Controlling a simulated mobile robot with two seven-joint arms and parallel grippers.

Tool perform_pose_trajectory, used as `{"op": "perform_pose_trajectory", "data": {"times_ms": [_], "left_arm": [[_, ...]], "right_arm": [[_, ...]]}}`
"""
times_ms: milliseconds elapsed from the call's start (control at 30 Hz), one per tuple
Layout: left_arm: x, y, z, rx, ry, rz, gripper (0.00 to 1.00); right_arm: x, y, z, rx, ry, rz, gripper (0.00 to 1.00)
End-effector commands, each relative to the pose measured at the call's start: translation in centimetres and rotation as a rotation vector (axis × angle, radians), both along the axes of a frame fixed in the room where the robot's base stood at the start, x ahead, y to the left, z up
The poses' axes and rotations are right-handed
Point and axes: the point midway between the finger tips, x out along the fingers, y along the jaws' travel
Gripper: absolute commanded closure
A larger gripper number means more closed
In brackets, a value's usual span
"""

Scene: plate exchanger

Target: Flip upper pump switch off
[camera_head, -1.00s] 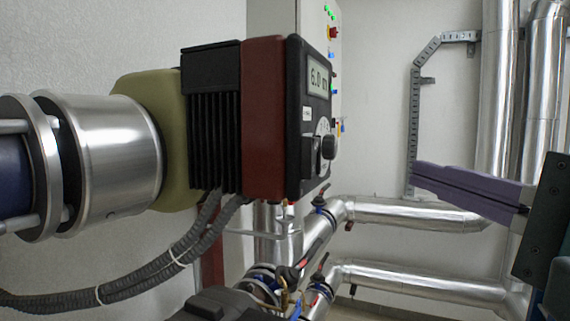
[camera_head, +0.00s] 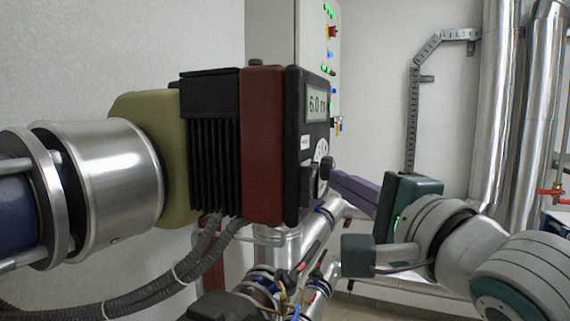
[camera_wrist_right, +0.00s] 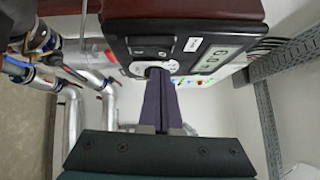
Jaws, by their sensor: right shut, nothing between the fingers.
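The upper pump (camera_head: 262,145) has a dark red and black control head with a display reading about 6.0 m. Its black front panel also shows in the right wrist view (camera_wrist_right: 120,45). A black switch-like part (camera_head: 308,182) sits low on the panel, and it shows in the wrist view (camera_wrist_right: 150,46); its position is unclear. A round knob (camera_head: 327,167) on a white dial is beside it. My right gripper (camera_head: 338,181) has purple fingers, shut and empty, with tips close to the knob and dial; in the wrist view (camera_wrist_right: 158,76) they overlap the dial. Contact cannot be told. My left gripper is not in view.
A control cabinet (camera_head: 318,60) with lights stands behind the pump. Silver pipes (camera_head: 500,110) run up the right, and more pipes and valves lie below. Grey corrugated cables (camera_head: 195,265) hang under the pump. A perforated metal rail (camera_head: 413,120) runs up the back wall.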

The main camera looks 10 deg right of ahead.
Motion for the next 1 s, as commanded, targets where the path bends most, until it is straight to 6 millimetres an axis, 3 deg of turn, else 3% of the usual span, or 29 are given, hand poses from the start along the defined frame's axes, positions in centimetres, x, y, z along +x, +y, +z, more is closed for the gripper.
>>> {"op": "perform_pose_trajectory", "data": {"times_ms": [167,567,700,767,1000], "left_arm": [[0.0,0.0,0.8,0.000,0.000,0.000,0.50],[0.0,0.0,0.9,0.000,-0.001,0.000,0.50],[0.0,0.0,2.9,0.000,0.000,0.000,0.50],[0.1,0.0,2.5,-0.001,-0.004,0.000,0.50],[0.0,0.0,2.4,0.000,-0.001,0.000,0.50]], "right_arm": [[0.8,1.2,0.3,0.002,-0.001,0.000,1.00],[0.9,1.3,0.3,-0.002,0.002,-0.001,1.00],[1.2,1.7,1.2,-0.043,0.032,-0.003,1.00],[1.2,1.7,0.5,-0.053,0.037,-0.003,1.00],[1.2,1.7,0.5,-0.051,0.034,-0.002,1.00]]}}
